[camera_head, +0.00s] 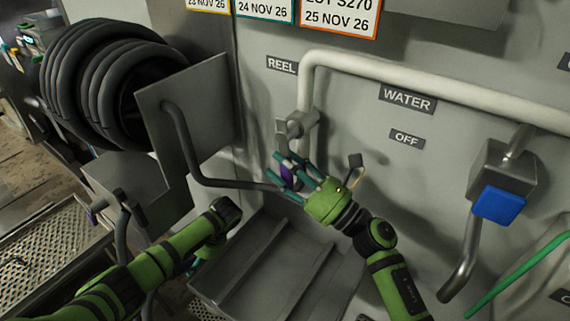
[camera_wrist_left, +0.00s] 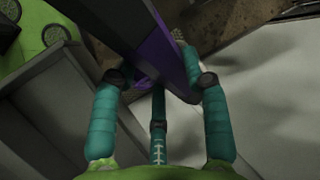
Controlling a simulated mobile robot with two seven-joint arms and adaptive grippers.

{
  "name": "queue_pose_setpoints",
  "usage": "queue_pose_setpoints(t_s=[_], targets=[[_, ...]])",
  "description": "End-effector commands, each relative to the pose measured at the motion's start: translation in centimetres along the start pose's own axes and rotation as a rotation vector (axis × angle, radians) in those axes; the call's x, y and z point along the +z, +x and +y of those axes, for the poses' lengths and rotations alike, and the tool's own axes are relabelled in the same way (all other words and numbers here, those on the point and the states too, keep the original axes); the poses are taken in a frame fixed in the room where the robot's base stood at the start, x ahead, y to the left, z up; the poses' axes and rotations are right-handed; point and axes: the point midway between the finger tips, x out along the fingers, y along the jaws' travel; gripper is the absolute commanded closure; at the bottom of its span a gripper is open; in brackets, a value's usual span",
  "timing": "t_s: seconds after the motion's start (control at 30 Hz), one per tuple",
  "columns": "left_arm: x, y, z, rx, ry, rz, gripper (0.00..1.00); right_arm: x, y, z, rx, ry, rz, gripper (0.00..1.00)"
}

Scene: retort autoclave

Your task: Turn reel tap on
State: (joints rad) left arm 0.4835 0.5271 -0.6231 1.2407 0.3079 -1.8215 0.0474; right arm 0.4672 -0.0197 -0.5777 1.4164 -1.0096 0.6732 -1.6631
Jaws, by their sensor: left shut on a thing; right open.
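The reel tap (camera_head: 297,124) is a grey valve below the white pipe, under the REEL label (camera_head: 282,66). Its purple lever (camera_head: 289,176) hangs below the valve. My right gripper (camera_head: 288,174) is open, with its teal fingers around the lever; contact cannot be told. My left gripper (camera_head: 197,268) is low at the left, mostly hidden behind its own wrist. In the left wrist view, the left gripper (camera_wrist_left: 158,82) is shut on a dark and purple thing (camera_wrist_left: 152,48); its full shape is out of view.
A black hose reel (camera_head: 105,80) with a grey plate stands at the left; a dark hose (camera_head: 205,182) runs from it towards the tap. A blue-handled water valve (camera_head: 499,203) is at the right, near an OFF label (camera_head: 407,139). A grey ribbed tray (camera_head: 262,262) lies below.

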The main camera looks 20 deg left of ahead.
Motion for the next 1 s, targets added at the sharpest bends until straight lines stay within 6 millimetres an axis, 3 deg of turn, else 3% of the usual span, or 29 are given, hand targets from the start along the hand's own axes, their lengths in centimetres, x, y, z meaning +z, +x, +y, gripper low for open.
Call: queue_pose_setpoints(t_s=[0.27, 0.4, 1.0], targets=[[-0.04, -0.07, -0.05, -0.001, -0.001, 0.002, 1.00, 0.02, 0.17, 0.00, 0.000, 0.000, 0.000, 0.51], [-0.04, -0.07, -0.05, -0.001, -0.001, 0.002, 1.00, 0.02, 0.15, 0.00, 0.000, 0.000, 0.000, 1.00], [-0.04, -0.07, -0.06, -0.001, -0.001, 0.002, 1.00, -0.25, 0.78, 0.02, 0.001, -0.001, -0.119, 1.00]])
